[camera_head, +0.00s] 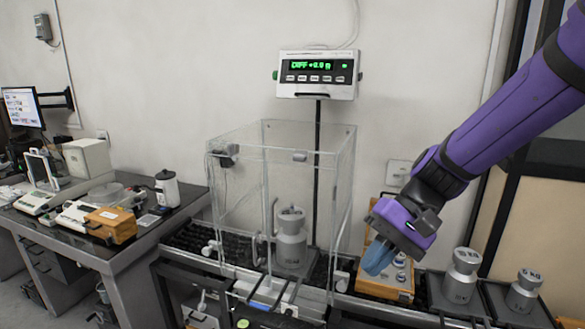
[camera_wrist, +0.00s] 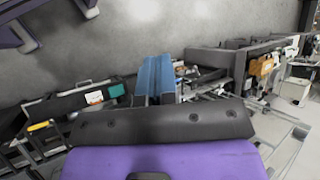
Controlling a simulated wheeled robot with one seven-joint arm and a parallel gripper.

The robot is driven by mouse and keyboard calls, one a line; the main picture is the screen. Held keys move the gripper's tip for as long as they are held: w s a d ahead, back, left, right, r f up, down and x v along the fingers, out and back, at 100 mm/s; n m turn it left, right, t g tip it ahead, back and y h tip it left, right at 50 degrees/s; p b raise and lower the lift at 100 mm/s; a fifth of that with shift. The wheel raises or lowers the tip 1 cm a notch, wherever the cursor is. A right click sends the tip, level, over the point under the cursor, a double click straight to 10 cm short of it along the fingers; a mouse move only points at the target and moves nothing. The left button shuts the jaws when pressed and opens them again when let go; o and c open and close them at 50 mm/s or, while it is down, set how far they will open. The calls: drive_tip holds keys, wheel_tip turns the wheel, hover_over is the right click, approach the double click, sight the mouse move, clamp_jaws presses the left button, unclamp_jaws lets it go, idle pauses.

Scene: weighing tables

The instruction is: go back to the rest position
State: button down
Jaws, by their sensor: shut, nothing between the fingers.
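My gripper (camera_head: 377,257) has blue fingers and hangs from my purple arm at the right in the head view. It is above the wooden weight box, to the right of the glass weighing case. In the wrist view the blue fingers (camera_wrist: 154,76) are pressed together with nothing between them. The gripper touches nothing that I can make out.
A glass case (camera_head: 338,190) holds a large steel weight (camera_head: 291,242). A wooden box (camera_head: 385,287) with small weights stands under my gripper. Steel weights (camera_head: 461,277) and (camera_head: 524,290) stand at the right. A display (camera_head: 317,75) hangs behind; a dark bench (camera_head: 140,238) is at left.

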drive_tip(key=s+d+r+t+h, duration=0.4)
drive_tip(key=s+d+r, duration=0.1)
drive_tip(key=d, duration=0.3)
drive_tip(key=s+d+r+n+t+h, duration=0.1)
drive_tip(key=s+d+r+t+h, duration=0.2)
drive_tip(key=d, duration=0.6)
wheel_tip(320, 180, up, 3)
drive_tip(key=shift+s+d+r+t+h, duration=0.15)
drive_tip(key=shift+s+t+h, duration=0.25)
drive_tip(key=shift+s+t, duration=0.75)
drive_tip(key=c, duration=1.8)
unclamp_jaws()
drive_tip(key=shift+c, duration=0.2)
